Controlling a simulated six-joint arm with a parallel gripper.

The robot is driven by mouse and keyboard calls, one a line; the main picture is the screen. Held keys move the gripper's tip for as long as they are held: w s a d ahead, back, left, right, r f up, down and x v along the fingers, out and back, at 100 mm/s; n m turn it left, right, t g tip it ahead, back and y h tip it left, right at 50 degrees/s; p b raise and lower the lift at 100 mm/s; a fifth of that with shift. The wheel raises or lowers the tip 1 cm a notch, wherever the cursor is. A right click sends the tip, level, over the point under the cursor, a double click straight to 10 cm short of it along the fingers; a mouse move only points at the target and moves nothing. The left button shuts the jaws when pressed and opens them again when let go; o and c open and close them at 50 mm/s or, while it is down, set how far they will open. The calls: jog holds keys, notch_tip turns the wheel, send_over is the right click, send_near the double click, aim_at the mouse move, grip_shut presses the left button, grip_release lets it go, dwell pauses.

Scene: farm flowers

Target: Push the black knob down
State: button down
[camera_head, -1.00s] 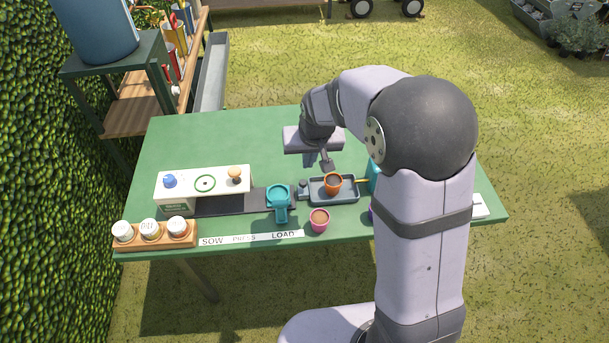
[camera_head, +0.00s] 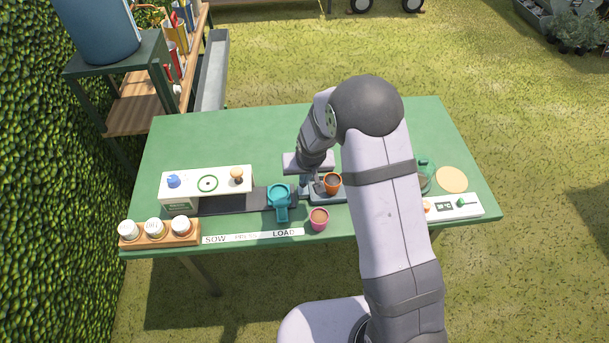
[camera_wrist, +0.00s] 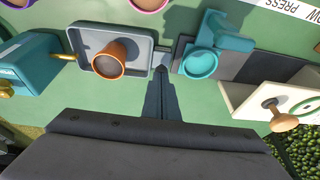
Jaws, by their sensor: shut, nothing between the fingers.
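My gripper (camera_head: 304,189) points down at the left end of the grey tray (camera_head: 328,197), between the tray and the teal cup holder (camera_head: 279,194). In the wrist view its closed fingers (camera_wrist: 161,72) reach the small grey tab (camera_wrist: 163,54) beside the tray. They are shut and hold nothing. The black knob at that spot is hidden by the fingertips, so I cannot tell whether they touch it or how far down it is. An orange pot with dark soil (camera_head: 331,182) stands in the tray, close to the fingers; it also shows in the wrist view (camera_wrist: 109,62).
A white panel (camera_head: 206,184) with a blue knob and a wooden knob stands left. A teal box (camera_wrist: 30,62) with a brass spout stands beyond the tray. The back of the green table (camera_head: 240,130) is clear.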

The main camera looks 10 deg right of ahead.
dwell(0.3)
notch_tip(320, 180, down, 2)
jog(key=shift+f+b, duration=0.15)
jog(key=shift+b, duration=0.95)
jog(key=shift+s, duration=0.1)
jog(key=w+v, duration=0.1)
jog(key=v, duration=1.3)
jog(key=shift+r+p, duration=0.3)
jog(key=shift+r, duration=0.1)
jog(key=shift+d, duration=0.1)
